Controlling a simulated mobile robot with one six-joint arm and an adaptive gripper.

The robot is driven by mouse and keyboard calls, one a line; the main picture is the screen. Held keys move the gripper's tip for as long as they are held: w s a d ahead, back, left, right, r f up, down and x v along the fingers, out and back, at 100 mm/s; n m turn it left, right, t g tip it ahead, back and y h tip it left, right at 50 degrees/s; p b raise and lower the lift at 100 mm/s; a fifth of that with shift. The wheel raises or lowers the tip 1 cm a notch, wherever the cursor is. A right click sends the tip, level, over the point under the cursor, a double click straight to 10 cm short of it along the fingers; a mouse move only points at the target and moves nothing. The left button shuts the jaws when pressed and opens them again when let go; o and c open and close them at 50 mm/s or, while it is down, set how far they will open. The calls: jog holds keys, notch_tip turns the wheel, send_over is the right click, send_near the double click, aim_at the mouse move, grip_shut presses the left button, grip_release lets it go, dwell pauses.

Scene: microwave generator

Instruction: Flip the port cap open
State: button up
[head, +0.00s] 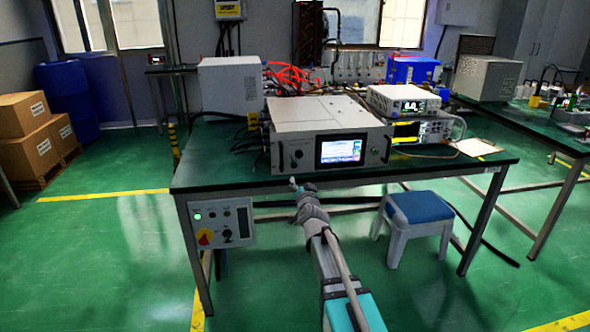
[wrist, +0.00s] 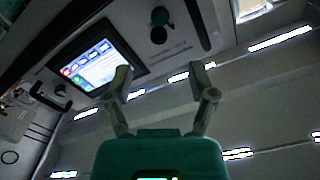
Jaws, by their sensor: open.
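The microwave generator (head: 320,112) is a grey box with a lit screen (head: 341,151) on its front, standing on the green table. Its front panel also shows tilted in the wrist view, with the screen (wrist: 90,66) at upper left. A dark round knob (wrist: 160,16) and a smaller dark round fitting (wrist: 158,35) sit beside the screen; I cannot tell whether either is the port cap. My gripper (wrist: 162,74) is open and empty, its fingers apart below the panel in that view. In the head view my gripper (head: 294,184) is in front of the generator, low on its left side.
The green table (head: 225,172) has its front edge near my gripper. A control box (head: 222,222) with a red and yellow switch hangs under its left end. Stacked instruments (head: 404,101) stand to the generator's right. A blue-topped stool (head: 415,207) stands right of my arm.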

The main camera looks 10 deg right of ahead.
aim_at(294, 165)
jog(key=shift+w, duration=0.1)
jog(key=w, duration=1.3)
jog(key=shift+w, duration=0.3)
grip_shut()
dwell(0.4)
